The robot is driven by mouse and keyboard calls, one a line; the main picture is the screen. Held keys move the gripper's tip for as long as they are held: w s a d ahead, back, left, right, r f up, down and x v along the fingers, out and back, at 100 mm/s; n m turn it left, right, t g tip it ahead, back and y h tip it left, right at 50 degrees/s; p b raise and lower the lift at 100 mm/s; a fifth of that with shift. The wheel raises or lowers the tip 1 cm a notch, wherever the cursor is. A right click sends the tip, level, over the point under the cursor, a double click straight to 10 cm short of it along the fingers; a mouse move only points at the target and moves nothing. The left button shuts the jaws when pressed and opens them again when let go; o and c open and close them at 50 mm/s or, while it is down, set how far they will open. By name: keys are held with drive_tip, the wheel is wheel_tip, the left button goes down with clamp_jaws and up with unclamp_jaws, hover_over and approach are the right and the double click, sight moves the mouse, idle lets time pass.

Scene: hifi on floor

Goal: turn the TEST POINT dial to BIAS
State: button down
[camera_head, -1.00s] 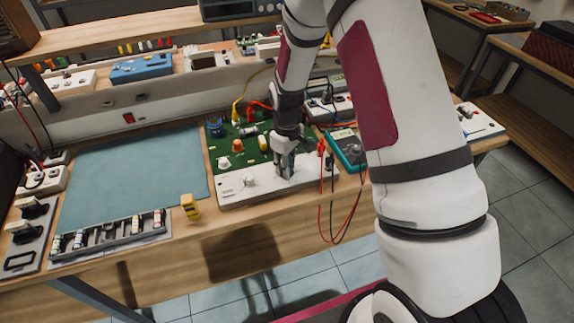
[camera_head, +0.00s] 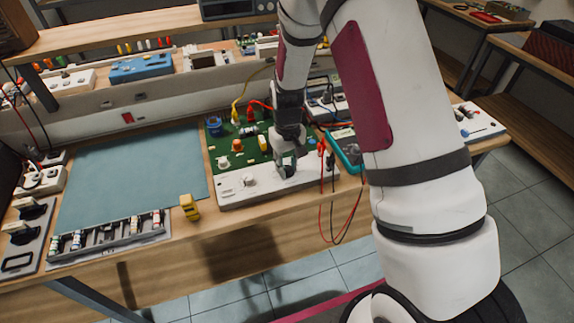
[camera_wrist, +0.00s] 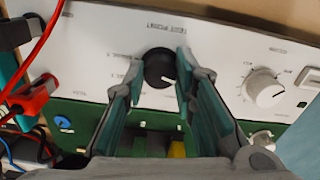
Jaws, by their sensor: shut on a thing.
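The TEST POINT dial (camera_wrist: 160,67) is a round black knob on the white panel (camera_wrist: 110,30), with a TEST POINT label beside it in the wrist view. A pale pointer mark on the knob points to the lower right of that view. Small labels stand around the knob, too blurred for me to make out BIAS. My gripper (camera_wrist: 159,72) is shut on the dial, one finger on each side. In the head view my gripper (camera_head: 287,166) reaches down to the right part of the white panel (camera_head: 225,195) and hides the dial.
A white knob (camera_wrist: 266,88) is beside the dial on the same panel. The green circuit board (camera_head: 222,145) lies behind the panel. Red and black leads (camera_head: 332,205) hang at its right. A yellow object (camera_head: 189,207) stands left, near the blue mat (camera_head: 130,170).

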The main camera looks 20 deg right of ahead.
sight(287, 168)
drive_tip(key=shift+m, duration=1.3)
drive_tip(key=c, duration=1.3)
unclamp_jaws()
drive_tip(key=shift+r, duration=6)
